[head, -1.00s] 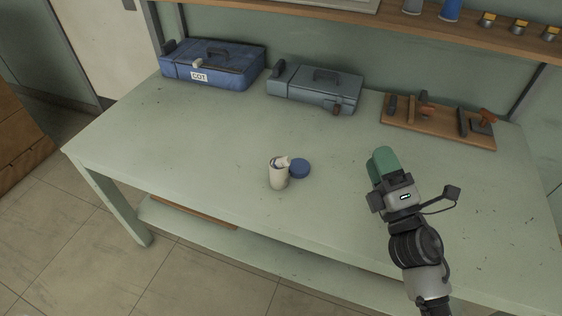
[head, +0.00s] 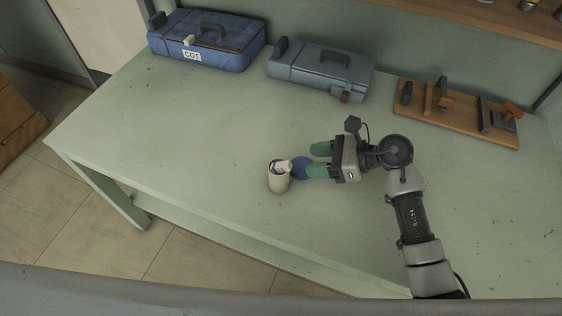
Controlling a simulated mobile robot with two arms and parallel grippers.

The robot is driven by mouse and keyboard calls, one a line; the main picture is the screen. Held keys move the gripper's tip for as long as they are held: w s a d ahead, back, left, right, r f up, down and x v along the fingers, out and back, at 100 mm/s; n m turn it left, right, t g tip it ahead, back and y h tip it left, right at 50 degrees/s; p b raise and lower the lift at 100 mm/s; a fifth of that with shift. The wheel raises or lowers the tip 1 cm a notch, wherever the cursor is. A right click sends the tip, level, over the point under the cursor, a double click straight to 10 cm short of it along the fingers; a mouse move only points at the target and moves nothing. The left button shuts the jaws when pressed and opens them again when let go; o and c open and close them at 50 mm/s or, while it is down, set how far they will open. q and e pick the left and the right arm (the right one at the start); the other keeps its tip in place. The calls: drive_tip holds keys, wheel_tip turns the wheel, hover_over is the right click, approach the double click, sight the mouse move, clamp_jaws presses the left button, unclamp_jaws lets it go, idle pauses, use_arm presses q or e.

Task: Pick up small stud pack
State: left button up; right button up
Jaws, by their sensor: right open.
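A small cream cup (head: 279,181) stands upright on the pale green table. A small whitish item (head: 283,166), perhaps the stud pack, sticks out of its top; most of it is hidden inside the cup. My left gripper is not in view.
A wooden board with tools (head: 455,117) lies at the back right. The table's left and middle (head: 175,130) are clear. A shelf (head: 480,22) runs above.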

sight(289, 163)
drive_tip(key=x, duration=0.3)
drive_tip(key=p+x, duration=0.1)
drive_tip(key=x, duration=0.1)
drive_tip(key=shift+w+a+f+p, duration=0.1)
drive_tip(key=shift+a+f+p, duration=0.2)
drive_tip(key=shift+f, duration=0.1)
drive_tip(key=shift+a+f, duration=0.1)
drive_tip(key=shift+w, duration=0.1)
drive_tip(key=shift+c, duration=0.9)
clamp_jaws()
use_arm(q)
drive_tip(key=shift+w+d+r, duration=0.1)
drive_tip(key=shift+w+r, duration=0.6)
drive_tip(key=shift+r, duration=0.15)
